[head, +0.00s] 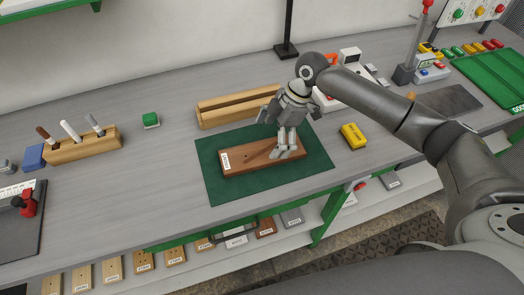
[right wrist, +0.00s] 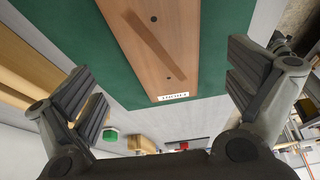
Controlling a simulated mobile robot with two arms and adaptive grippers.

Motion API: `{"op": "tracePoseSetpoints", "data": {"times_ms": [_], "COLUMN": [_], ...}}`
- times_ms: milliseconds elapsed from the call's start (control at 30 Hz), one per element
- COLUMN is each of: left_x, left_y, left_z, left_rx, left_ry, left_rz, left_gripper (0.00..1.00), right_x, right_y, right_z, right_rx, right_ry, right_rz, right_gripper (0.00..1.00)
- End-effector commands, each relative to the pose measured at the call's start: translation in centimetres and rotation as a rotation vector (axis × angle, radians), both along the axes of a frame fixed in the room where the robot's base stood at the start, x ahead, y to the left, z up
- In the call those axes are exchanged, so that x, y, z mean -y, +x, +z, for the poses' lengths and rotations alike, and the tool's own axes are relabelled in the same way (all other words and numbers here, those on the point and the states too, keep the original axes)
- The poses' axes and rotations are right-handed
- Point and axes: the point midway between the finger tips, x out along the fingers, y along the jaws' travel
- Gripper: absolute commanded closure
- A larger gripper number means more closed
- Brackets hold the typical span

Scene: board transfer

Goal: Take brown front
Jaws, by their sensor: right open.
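A brown board (head: 240,160) with a white label at its left end and small dark holes lies flat on a dark green mat (head: 215,188). The label seems to read FRONT, but it is small. My right gripper (head: 278,142) is over the right half of the board, pointing down. In the right wrist view its open fingers (right wrist: 160,82) stand apart on both sides of the brown board (right wrist: 180,50), with nothing between the pads and no visible contact. A dark diagonal streak shows on the board. My left gripper is not in view.
A long wooden block (head: 230,108) lies behind the mat. A yellow box (head: 353,136) sits right of it. A wooden holder (head: 85,147) with several handled tools and a green block (head: 150,120) stand left. Several labelled boards (head: 143,262) sit on the lower shelf.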

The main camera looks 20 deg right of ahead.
Motion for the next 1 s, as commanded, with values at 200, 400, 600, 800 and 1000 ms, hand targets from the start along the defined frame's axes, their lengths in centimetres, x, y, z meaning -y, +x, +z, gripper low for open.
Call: {"op": "tracePoseSetpoints", "data": {"times_ms": [200, 400, 600, 800, 1000], "left_x": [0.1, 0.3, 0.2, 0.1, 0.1], "left_y": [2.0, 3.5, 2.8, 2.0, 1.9], "left_z": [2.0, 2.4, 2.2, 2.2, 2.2], "left_rx": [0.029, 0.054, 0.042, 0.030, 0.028], "left_ry": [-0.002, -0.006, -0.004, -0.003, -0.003], "left_rz": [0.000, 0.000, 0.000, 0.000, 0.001], "left_gripper": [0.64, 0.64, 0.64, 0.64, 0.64], "right_x": [-1.4, -1.9, -1.9, -1.9, -1.9], "right_y": [-0.4, -0.4, -0.4, -0.4, -0.4], "right_z": [-2.6, -4.2, -4.2, -4.2, -4.2], "right_rx": [-0.003, -0.001, -0.001, 0.000, -0.001], "right_ry": [0.000, -0.001, -0.002, -0.002, -0.001], "right_rz": [0.000, 0.000, 0.001, 0.001, 0.001], "right_gripper": [0.00, 0.00, 0.01, 0.27, 0.53]}}
